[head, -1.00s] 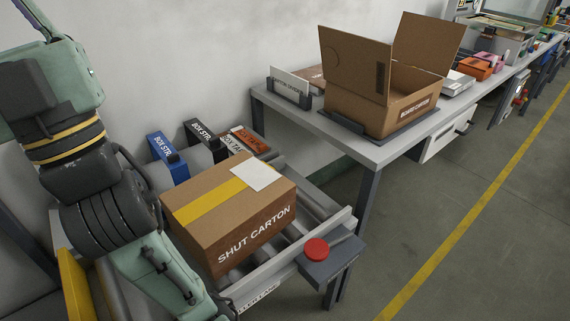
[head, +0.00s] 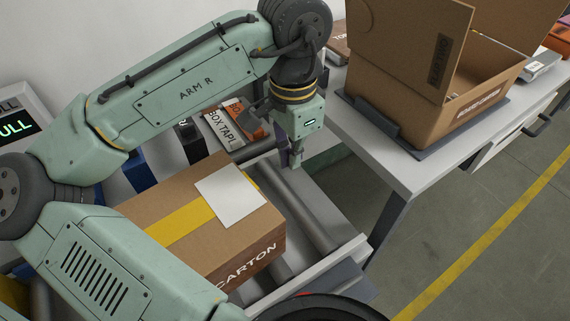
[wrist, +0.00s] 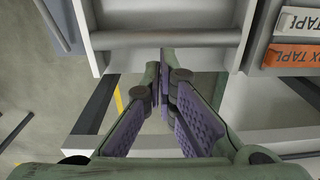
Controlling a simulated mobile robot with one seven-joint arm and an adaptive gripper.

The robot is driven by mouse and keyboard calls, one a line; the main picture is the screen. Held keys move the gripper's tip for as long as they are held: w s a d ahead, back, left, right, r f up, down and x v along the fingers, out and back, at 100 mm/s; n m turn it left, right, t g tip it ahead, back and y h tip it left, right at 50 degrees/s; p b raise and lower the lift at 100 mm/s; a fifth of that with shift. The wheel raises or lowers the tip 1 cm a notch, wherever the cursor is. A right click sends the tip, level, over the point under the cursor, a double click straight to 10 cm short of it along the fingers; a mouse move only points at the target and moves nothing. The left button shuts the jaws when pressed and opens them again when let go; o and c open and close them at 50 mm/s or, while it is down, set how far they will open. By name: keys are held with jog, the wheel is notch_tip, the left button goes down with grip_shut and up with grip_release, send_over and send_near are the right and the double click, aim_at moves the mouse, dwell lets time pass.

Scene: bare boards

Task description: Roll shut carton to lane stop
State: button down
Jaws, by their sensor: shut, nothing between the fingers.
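The shut carton (head: 255,262), brown with yellow tape and a white label on top, sits on the roller lane (head: 311,215) in the head view. My arm hides its near left part. Bare rollers show between the carton and the lane's end near the bench. My gripper (head: 297,163) points down beyond the carton's far side, apart from it, near that end. In the wrist view my gripper (wrist: 164,80) has its purple-padded fingers together and empty, by the lane's end roller (wrist: 165,39). I cannot clearly pick out the lane stop.
A bench (head: 400,172) with an open carton (head: 450,118) stands just right of the lane end. Open floor (head: 470,210) with a yellow line lies to the right.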

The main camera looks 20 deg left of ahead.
jog(key=s+a+f, duration=0.2)
jog(key=s+f, duration=0.2)
jog(key=f, duration=0.6)
jog(key=shift+a, duration=0.35)
jog(key=shift+w+a, duration=0.1)
jog(key=shift+w, duration=0.05)
